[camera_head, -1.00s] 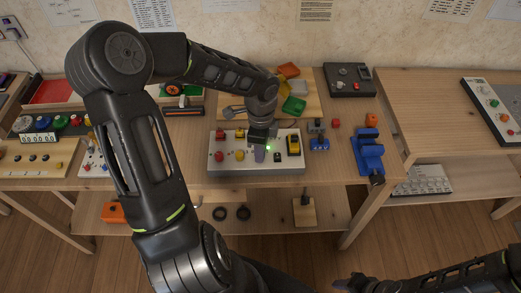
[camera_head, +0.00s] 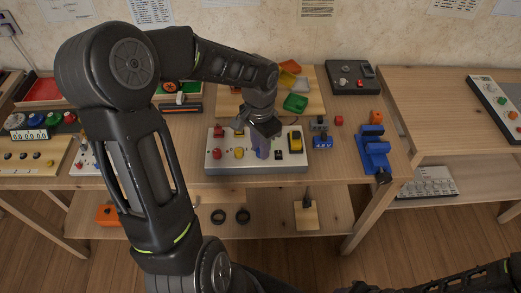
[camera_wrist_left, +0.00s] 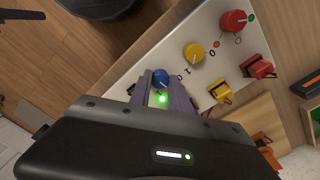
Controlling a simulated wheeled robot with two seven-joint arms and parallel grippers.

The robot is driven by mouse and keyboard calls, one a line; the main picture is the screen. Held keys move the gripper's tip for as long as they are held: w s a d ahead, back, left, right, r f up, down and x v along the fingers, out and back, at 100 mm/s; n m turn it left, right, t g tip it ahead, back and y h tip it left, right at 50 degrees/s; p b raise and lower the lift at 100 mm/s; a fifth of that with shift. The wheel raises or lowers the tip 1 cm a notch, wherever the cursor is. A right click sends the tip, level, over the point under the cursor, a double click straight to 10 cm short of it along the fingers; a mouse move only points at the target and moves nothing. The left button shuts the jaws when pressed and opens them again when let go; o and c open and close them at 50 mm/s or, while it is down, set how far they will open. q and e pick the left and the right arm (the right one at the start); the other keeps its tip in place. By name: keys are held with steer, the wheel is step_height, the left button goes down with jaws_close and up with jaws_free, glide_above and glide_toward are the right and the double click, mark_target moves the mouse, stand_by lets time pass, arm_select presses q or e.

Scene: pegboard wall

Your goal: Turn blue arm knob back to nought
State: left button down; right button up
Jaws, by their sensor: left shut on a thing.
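The white control panel (camera_head: 225,168) lies on the wooden bench, with red (camera_head: 217,153) and yellow (camera_head: 239,153) knobs on its left part. My left gripper (camera_head: 263,149) reaches down over its right part and hides the blue knob in the head view. In the left wrist view the blue knob (camera_wrist_left: 161,77) shows between the purplish fingertips of my left gripper (camera_wrist_left: 162,88), which is shut on it. A light line marks the knob, but its setting cannot be read. The yellow (camera_wrist_left: 194,53) and red (camera_wrist_left: 234,21) knobs stand in line beside it. My right gripper is out of view.
A yellow-black switch (camera_head: 295,142) stands on the panel close right of my left gripper. Behind is a wooden board (camera_head: 235,103) with coloured blocks, including a green one (camera_head: 295,103). A blue vise (camera_head: 374,152) stands at the bench's right end.

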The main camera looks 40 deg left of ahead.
arm_select(q)
steer(key=n+b, duration=0.1)
steer(key=n, duration=0.2)
steer(key=shift+f+n+b, duration=0.1)
steer(key=shift+n+b, duration=0.25)
steer(key=shift+n, duration=0.05)
steer(key=shift+n+b, duration=0.6)
steer(key=shift+n, duration=1.1)
steer(key=c, duration=1.2)
jaws_free()
step_height(320, 180, up, 8)
steer(key=shift+a, duration=0.1)
